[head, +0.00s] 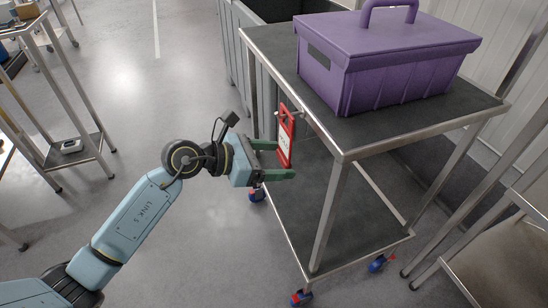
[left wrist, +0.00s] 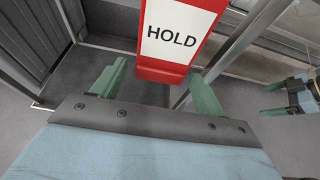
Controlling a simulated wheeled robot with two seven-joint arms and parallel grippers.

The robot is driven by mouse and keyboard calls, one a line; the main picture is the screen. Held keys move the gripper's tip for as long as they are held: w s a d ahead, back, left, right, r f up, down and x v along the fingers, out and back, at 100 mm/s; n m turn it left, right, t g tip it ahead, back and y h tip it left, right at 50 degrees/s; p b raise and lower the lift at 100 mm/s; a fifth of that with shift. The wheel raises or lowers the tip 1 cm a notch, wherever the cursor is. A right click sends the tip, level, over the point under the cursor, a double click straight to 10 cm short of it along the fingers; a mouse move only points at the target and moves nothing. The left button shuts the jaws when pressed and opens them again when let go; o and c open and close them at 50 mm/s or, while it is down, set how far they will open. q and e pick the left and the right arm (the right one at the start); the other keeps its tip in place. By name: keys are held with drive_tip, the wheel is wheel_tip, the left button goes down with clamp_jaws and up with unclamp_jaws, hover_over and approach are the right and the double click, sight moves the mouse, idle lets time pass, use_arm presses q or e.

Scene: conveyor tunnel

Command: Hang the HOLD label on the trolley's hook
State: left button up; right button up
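The HOLD label (head: 285,146) is a red plate with a white face, upright beside the trolley's (head: 345,153) left edge. Its top meets a small pale hook (head: 277,113) on that edge and appears to hang there; the exact contact is too small to tell. My left gripper (head: 276,160) is open, its green fingers on either side of the label's lower part. In the left wrist view, the label (left wrist: 178,32) is in front of the spread fingers, with a gap beside the left finger. My right gripper (left wrist: 272,99) shows at that view's right edge, fingers apart and empty.
A purple toolbox (head: 380,70) stands on the trolley's top shelf. A grey bin (head: 238,55) is behind the trolley. Another metal trolley (head: 108,148) stands at left, and a metal table (head: 510,255) at lower right. The floor between the trolleys is clear.

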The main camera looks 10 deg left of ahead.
use_arm(q)
drive_tip(key=shift+o, duration=0.3)
drive_tip(key=p+v, duration=0.2)
drive_tip(key=v, duration=1.1)
drive_tip(key=shift+a, duration=0.2)
use_arm(e)
wheel_tip(320, 180, down, 6)
drive_tip(key=w+d, duration=0.1)
drive_tip(key=shift+d, duration=0.3)
use_arm(q)
drive_tip(key=shift+r, duration=0.1)
use_arm(e)
drive_tip(key=shift+w+f, duration=0.1)
idle(0.4)
